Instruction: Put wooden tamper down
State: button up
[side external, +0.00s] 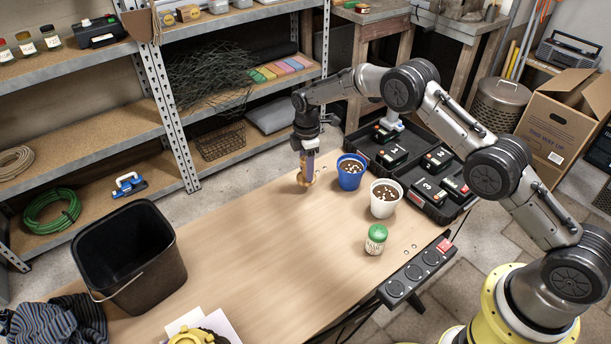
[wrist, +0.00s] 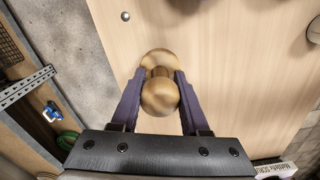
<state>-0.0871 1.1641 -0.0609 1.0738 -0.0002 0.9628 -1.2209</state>
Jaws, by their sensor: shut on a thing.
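The wooden tamper (wrist: 159,97) is between the two dark purple fingers of my gripper (wrist: 160,85) in the wrist view, with its round knob toward the camera and its wider base beyond. In the side external view my gripper (side external: 306,168) points down at the far edge of the table, shut on the tamper (side external: 303,181). The tamper looks upright, at or very near the wooden tabletop. I cannot tell for sure whether its base touches the table.
A blue pot (side external: 351,172) and a white pot (side external: 385,198) of soil stand just right of my gripper. A green-lidded jar (side external: 376,239) is nearer the front. A black bin (side external: 130,258) stands at the left. The table middle (side external: 270,250) is clear.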

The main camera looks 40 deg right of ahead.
jog(key=shift+w+f, duration=0.25)
jog(key=shift+f, duration=1.5)
jog(key=shift+f, duration=0.2)
jog(key=o, duration=1.2)
jog(key=shift+r, duration=0.1)
